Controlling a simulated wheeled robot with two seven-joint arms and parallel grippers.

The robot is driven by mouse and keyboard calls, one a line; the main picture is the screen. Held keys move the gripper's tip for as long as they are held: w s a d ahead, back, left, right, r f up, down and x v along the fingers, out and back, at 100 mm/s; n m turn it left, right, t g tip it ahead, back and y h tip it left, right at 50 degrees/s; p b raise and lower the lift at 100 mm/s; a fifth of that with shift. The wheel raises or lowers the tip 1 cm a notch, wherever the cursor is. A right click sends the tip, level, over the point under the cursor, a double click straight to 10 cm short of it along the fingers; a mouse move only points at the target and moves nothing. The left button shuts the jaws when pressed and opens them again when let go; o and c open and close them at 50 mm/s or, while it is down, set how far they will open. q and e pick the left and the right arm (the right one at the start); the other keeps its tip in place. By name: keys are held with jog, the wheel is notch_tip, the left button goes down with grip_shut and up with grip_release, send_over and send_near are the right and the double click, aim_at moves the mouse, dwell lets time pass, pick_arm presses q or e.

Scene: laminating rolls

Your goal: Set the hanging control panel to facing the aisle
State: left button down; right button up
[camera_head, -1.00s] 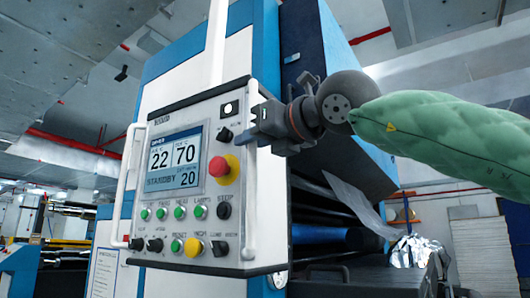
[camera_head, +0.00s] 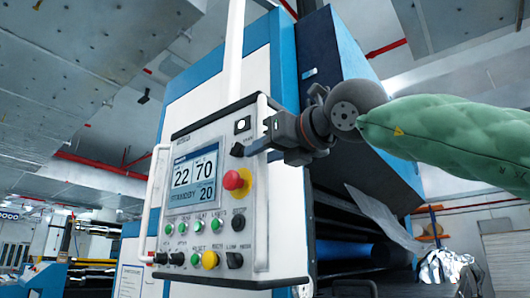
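The hanging control panel (camera_head: 220,228) is a white-edged grey box with a lit screen, coloured buttons and a red knob. It hangs from a white pole (camera_head: 233,60) and shows its front at an angle, facing somewhat to the left. White handles run down its left side (camera_head: 149,205) and right side (camera_head: 261,215). My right gripper (camera_head: 262,143) is at the upper part of the right handle, its dark fingers overlapping it. Whether the fingers are closed around the handle is unclear. My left gripper is not in view.
A large blue and white machine (camera_head: 285,75) stands right behind the panel. Open hall space with other equipment (camera_head: 40,275) lies at left.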

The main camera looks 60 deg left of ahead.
pick_arm(q)
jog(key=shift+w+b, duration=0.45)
jog(key=shift+b, duration=0.05)
pick_arm(e)
jog(key=w+d, duration=0.1)
jog(key=d, duration=0.6)
jog(key=shift+d, duration=0.35)
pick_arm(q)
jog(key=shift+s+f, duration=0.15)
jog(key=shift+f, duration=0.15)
pick_arm(e)
jog(key=shift+w, duration=0.1)
